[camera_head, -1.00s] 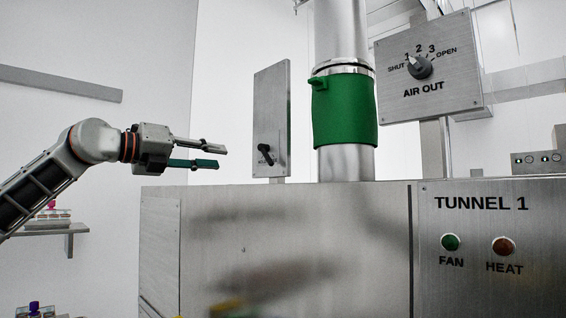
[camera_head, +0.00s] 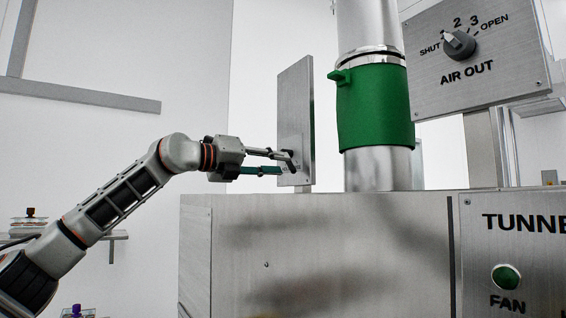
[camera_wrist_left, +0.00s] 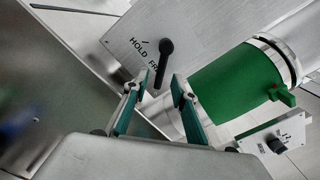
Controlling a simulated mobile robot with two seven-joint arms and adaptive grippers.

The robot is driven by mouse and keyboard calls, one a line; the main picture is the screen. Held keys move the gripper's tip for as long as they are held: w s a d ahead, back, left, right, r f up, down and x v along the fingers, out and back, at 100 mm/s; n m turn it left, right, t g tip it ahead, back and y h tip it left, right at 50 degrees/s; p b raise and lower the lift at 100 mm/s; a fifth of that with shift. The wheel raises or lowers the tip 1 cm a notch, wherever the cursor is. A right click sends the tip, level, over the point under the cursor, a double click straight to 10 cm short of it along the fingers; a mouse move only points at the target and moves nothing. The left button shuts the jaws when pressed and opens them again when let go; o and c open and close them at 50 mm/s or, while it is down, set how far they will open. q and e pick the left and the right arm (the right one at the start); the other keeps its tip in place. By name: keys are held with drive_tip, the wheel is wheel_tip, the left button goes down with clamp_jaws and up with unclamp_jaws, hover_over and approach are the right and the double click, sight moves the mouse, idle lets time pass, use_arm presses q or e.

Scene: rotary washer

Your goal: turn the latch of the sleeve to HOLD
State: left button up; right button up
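The latch is a black lever (camera_wrist_left: 162,64) on an upright metal plate (camera_head: 294,100). In the left wrist view the plate reads HOLD, then a second word starting FR, partly covered by the lever. The lever's free end lies on the second word's side. My left gripper (camera_head: 282,162) is open at the plate, its fingertips overlapping the lever in the head view. In the left wrist view the lever's end shows between the fingertips (camera_wrist_left: 155,84); contact cannot be told. The green sleeve (camera_head: 375,105) sits around a metal pipe, with a small tab on its left. My right gripper is out of view.
The plate stands above a broad metal housing (camera_head: 320,255), whose top edge lies just below my left gripper. The AIR OUT dial (camera_head: 459,44) and the FAN button (camera_head: 506,277) are at the right. A small wall shelf (camera_head: 30,222) is at far left.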

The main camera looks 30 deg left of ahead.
sight(291, 162)
use_arm(q)
drive_tip(key=shift+x, duration=1.1)
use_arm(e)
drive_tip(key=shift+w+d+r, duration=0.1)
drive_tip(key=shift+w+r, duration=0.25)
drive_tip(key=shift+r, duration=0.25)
use_arm(q)
clamp_jaws()
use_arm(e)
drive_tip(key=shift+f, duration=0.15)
